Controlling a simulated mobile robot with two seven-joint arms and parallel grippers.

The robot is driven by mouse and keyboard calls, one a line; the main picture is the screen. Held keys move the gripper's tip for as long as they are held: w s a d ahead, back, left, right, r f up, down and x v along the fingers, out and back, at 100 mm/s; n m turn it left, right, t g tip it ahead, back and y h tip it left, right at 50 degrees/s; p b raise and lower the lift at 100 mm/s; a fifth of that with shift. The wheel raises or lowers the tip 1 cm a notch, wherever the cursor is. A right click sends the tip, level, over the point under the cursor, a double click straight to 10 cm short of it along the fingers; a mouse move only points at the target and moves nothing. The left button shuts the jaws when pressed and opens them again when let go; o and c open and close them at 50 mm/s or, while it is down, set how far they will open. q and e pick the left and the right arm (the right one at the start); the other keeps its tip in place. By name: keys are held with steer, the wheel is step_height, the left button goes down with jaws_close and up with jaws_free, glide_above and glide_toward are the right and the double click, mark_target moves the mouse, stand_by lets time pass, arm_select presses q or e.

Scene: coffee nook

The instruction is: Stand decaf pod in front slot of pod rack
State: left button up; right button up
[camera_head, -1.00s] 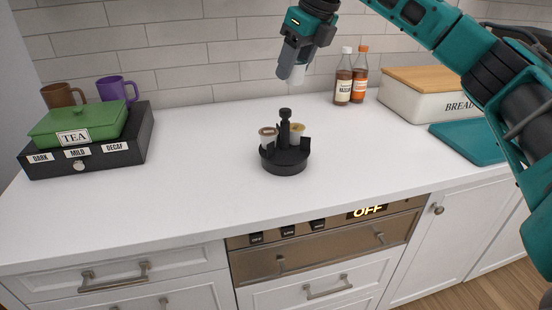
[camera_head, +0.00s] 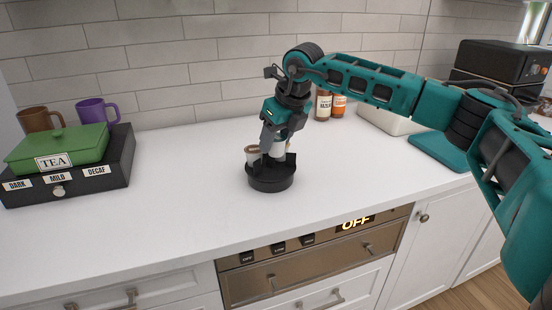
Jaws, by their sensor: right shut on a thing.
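The round black pod rack (camera_head: 270,184) stands on the white counter. A pale pod with a brownish lid (camera_head: 252,150) stands in its left slot. My right gripper (camera_head: 276,146) is pointed down over the rack and shut on a white pod (camera_head: 278,152). The held pod is low at the rack, on the side facing me. I cannot tell whether it touches the slot floor. The gripper hides the rack's post and the rack's other pod. My left gripper is not in view.
A black drawer box (camera_head: 98,182) with a green tea tin (camera_head: 60,147) and two mugs stand at the left. The counter around the rack is clear.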

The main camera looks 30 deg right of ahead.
mark_target(276, 156)
steer(key=shift+f, duration=2.6)
steer(key=shift+f, duration=0.2)
steer(key=o, duration=0.7)
steer(key=shift+r, duration=0.5)
steer(key=v, duration=1.1)
steer(key=shift+s+r, duration=0.2)
